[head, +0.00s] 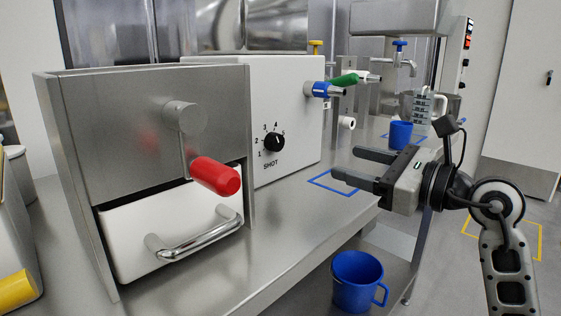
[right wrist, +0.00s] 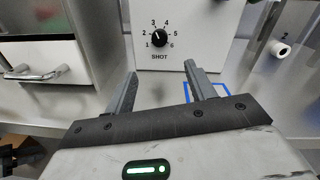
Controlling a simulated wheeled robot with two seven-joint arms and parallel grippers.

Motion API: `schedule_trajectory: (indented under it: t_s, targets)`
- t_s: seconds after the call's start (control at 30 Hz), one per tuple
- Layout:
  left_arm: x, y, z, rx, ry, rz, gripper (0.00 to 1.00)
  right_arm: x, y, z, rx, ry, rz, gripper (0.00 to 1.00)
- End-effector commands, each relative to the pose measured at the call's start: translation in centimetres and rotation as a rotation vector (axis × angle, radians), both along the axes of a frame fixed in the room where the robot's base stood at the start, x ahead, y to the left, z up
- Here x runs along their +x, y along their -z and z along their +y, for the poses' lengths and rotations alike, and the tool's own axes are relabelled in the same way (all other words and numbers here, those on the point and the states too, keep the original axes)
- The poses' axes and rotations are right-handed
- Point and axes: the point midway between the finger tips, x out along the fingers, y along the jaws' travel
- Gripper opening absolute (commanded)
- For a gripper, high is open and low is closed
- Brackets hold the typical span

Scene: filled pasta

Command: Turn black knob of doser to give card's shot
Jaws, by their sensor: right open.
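The black knob (head: 273,142) is on the front of a white doser box (head: 300,110), above the word SHOT, with numbers around it. In the right wrist view the black knob (right wrist: 158,39) sits ahead of and above the fingers, within a dial of 1 to 6. Its white mark points upward, but the exact number is too small to tell. My right gripper (head: 350,163) is open and empty, to the right of the knob and apart from it. Its two fingers also show in the right wrist view (right wrist: 160,76). I cannot make out a shot card. My left gripper is not in view.
A steel machine with a red-handled lever (head: 215,175) and a drawer handle (head: 200,236) stands left of the doser. Blue and green-handled taps (head: 328,89) project at the doser's right. A blue mug (head: 357,281) is on a lower shelf. A blue square (head: 335,183) marks the counter.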

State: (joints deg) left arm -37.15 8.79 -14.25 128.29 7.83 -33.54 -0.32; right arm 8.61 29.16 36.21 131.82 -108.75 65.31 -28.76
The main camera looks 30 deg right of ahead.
Motion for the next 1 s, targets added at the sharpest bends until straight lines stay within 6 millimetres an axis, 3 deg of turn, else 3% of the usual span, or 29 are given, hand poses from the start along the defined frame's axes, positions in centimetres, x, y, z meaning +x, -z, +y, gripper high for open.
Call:
schedule_trajectory:
  t_s: [0.17, 0.7, 1.0]
  targets:
    - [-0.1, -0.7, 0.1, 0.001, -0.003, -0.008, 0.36, 2.0, -0.3, 0.8, 0.003, -0.002, -0.003, 0.55]
    - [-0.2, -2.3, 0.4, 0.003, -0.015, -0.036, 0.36, 12.3, -0.2, 5.1, 0.007, -0.004, -0.001, 0.55]
    - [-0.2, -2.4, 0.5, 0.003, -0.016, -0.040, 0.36, 14.5, -0.1, 6.0, 0.002, -0.001, 0.000, 0.55]
